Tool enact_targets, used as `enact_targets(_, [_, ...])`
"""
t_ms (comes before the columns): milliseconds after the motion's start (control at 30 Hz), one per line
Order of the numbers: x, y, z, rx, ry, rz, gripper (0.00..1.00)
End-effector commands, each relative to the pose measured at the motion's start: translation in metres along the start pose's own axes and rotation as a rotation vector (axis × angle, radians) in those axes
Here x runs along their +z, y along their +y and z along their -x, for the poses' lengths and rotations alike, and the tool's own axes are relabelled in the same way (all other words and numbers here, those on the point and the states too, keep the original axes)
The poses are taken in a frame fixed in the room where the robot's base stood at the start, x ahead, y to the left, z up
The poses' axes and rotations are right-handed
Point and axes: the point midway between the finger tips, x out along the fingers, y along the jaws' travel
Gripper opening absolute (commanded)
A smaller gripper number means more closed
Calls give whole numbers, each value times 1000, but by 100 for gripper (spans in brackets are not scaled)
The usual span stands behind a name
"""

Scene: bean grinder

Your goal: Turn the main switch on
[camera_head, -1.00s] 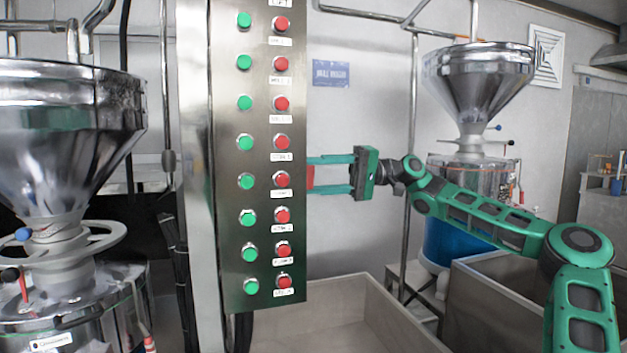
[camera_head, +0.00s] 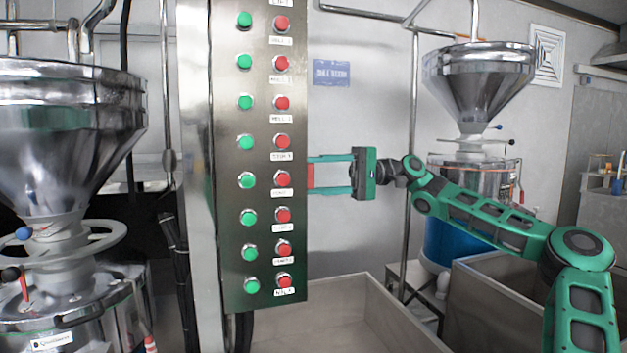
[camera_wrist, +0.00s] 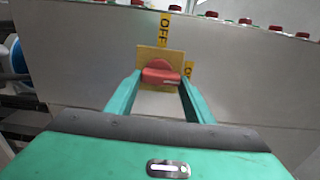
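The main switch is a red rotary knob on a yellow plate (camera_wrist: 147,54), on the side face of the metal control cabinet. The red knob (camera_wrist: 160,72) lies roughly crosswise in the wrist view. An OFF label (camera_wrist: 164,30) is above it, and a partly hidden label (camera_wrist: 187,70) is to its right. In the head view a red edge of the knob (camera_head: 311,176) shows past the cabinet. My gripper (camera_wrist: 160,77) is open, with one finger on each side of the knob. I cannot tell whether the fingers touch it.
The cabinet front (camera_head: 262,215) carries columns of green and red buttons. A steel hopper grinder (camera_head: 65,130) stands at left, another hopper (camera_head: 478,85) behind my arm. An open-topped grey bin (camera_head: 385,310) is below the cabinet. A vertical pipe (camera_head: 412,120) runs behind my wrist.

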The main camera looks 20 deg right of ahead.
Motion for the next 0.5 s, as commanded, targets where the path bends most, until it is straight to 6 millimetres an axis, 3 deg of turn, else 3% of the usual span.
enact_targets(33, [-2, 2, 2, 1, 6, -6, 59])
enact_targets(67, [-2, 2, 2, 1, 5, -6, 66])
enact_targets(367, [0, 1, 1, 1, 1, -1, 66])
enact_targets(500, [-1, 0, 11, -1, 2, 1, 66])
